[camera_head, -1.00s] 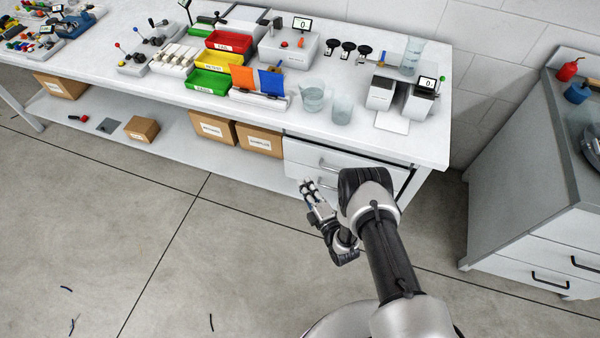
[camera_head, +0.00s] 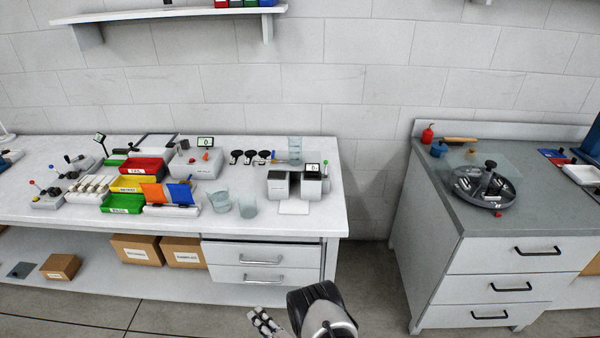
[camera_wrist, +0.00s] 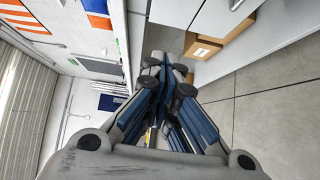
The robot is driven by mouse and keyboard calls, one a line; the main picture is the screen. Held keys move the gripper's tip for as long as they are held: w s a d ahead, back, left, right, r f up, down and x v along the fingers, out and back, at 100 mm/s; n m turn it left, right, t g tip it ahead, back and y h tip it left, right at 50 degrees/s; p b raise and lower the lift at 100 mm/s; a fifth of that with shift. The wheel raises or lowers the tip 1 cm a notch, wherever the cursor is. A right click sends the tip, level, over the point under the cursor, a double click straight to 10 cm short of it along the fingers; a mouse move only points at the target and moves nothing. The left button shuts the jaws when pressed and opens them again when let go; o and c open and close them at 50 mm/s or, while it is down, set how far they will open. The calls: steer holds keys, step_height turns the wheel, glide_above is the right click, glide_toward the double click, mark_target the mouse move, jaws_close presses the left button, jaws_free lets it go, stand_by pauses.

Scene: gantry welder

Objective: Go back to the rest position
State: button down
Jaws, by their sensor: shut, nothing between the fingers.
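My gripper (camera_head: 264,322) shows at the bottom edge of the head view, in front of the white bench (camera_head: 318,216) and below its drawers (camera_head: 246,263). Most of my arm is cut off by the lower edge of the picture. In the wrist view my gripper (camera_wrist: 160,62) is shut, with its fingers together and nothing between them. It is clear of the bench and touches nothing that I can see.
The bench carries red, yellow and green bins (camera_head: 122,204), clear beakers (camera_head: 219,204) and a device with a display (camera_head: 283,184). Cardboard boxes (camera_head: 136,249) stand on its lower shelf. A grey drawer cabinet (camera_head: 508,253) stands at the right. A gap of floor separates the two.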

steer(key=w+d+r+m+h, duration=0.2)
steer(key=w+r+m+h, duration=0.25)
steer(key=w+r, duration=1.1)
steer(key=w+d+r+m+g+h, duration=0.1)
steer(key=d+r+m, duration=0.15)
steer(key=r, duration=0.25)
steer(key=w+d+r+m+h, duration=0.1)
steer(key=d+r+m+h, duration=0.15)
steer(key=r, duration=0.25)
steer(key=s+d+r+m+g+h, duration=0.2)
steer(key=s+d+r+m, duration=0.35)
steer(key=d+r, duration=0.6)
steer(key=s+d+r+m+g+h, duration=0.15)
steer(key=s+d+r+m, duration=0.25)
steer(key=s+r, duration=0.55)
steer(key=s+d+m+g, duration=0.1)
steer(key=s+m+g, duration=0.1)
steer(key=s, duration=1.2)
steer(key=s+d+m+g, duration=0.2)
steer(key=s+m, duration=0.3)
steer(key=s, duration=0.9)
steer(key=shift+d+f+h, duration=0.15)
steer(key=shift+d+h, duration=0.1)
steer(key=shift+h, duration=0.1)
steer(key=shift+a, duration=0.1)
